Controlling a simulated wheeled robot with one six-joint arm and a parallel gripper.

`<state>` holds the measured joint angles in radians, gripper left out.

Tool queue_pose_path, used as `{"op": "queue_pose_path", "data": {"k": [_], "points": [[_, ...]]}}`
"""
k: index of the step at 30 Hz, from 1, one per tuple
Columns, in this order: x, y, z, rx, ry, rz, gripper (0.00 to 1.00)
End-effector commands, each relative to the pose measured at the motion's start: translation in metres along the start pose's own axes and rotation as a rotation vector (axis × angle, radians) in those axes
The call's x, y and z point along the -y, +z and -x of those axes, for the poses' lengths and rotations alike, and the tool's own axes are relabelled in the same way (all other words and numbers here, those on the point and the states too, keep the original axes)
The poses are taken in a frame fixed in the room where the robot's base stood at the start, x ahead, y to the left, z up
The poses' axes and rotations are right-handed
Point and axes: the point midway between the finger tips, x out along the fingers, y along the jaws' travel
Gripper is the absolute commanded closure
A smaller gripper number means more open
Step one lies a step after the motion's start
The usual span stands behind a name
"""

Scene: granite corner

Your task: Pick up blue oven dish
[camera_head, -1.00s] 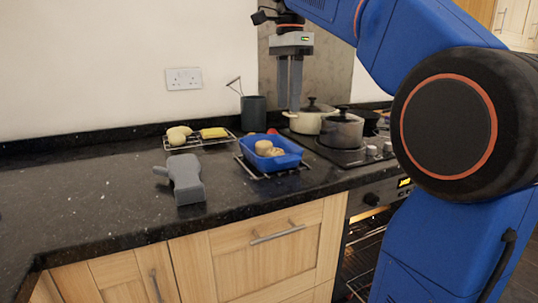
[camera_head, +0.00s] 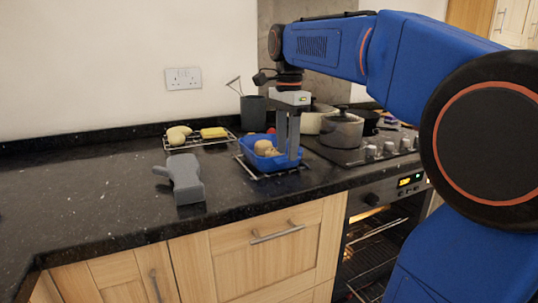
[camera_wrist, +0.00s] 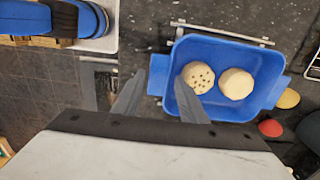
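The blue oven dish (camera_head: 258,164) sits on a wire rack on the dark counter, with round pale food pieces in it. The wrist view shows the dish (camera_wrist: 235,112) with two round pieces inside, one dotted. My gripper (camera_head: 287,156) points down at the dish's right end in the head view. In the wrist view my gripper (camera_wrist: 160,81) is open. One fingertip appears over the inside of the dish and the other outside its left end, with the handle between them. Whether the fingers touch the dish I cannot tell.
A grey block-like object (camera_head: 185,178) stands left of the dish. Behind are a rack with yellow food (camera_head: 213,132) and a dark utensil holder (camera_head: 253,112). Pots (camera_head: 341,130) on the hob stand close on the right. The left counter is clear.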

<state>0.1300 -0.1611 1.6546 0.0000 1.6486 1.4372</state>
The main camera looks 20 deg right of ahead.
Motion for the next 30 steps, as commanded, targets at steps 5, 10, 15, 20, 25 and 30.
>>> {"op": "queue_pose_path", "data": {"k": [5,10,15,20,25,30], "points": [[-0.0006,0.0002,-0.0139,0.0,0.0,0.0,0.61],[-0.0004,0.0002,-0.0149,0.0,-0.001,0.0,0.61],[-0.0003,0.0002,-0.0148,0.0,0.0,0.0,0.85],[-0.0003,0.0002,-0.0148,0.0,0.0,0.0,1.0],[-0.0002,0.0002,-0.014,0.0,-0.002,0.0,1.0],[0.0004,0.0001,-0.0077,-0.001,-0.004,0.0,1.0]]}}
